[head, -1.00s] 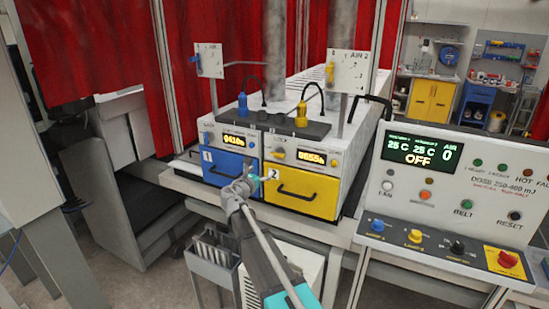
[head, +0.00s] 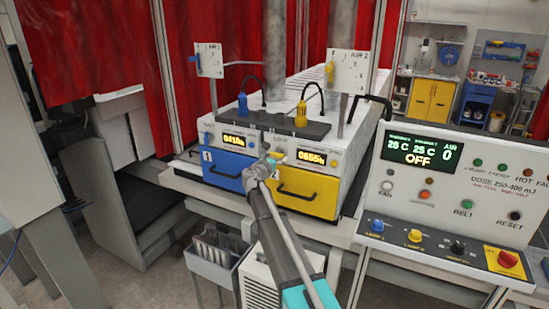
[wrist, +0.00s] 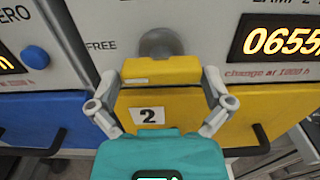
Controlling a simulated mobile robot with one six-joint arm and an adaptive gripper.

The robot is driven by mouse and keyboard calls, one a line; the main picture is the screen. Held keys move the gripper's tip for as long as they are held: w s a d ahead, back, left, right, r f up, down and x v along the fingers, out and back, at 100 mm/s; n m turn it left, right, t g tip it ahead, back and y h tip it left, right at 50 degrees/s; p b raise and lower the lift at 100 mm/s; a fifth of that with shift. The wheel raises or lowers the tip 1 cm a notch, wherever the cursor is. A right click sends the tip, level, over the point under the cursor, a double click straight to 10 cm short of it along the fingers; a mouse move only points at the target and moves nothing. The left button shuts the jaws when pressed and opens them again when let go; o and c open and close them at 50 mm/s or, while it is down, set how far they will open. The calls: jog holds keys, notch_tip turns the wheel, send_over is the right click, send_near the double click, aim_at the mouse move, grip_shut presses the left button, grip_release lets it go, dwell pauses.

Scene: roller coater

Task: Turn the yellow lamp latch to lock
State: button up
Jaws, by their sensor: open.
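The yellow lamp latch (wrist: 162,71) is a short yellow bar in front of a round grey hub (wrist: 160,43), just above the yellow drawer (head: 310,192). In the wrist view the bar lies roughly level, with the word FREE to its left. My gripper (wrist: 160,76) is open, with one finger at each end of the bar; I cannot tell whether they touch it. In the head view my gripper (head: 268,162) is at the upper left of the yellow drawer and hides the latch. The word LOCK shows just above there.
A blue drawer (head: 228,169) with a blue knob (wrist: 35,57) is to the left. The yellow lamp's display (head: 312,156) reads 0655h. A control panel (head: 450,185) stands at the right. Two cables with blue and yellow plugs rise above the lamp housing.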

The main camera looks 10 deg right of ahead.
jog(key=shift+w+d, duration=0.2)
jog(key=shift+w, duration=0.05)
jog(key=c, duration=0.8)
jog(key=shift+a, duration=0.15)
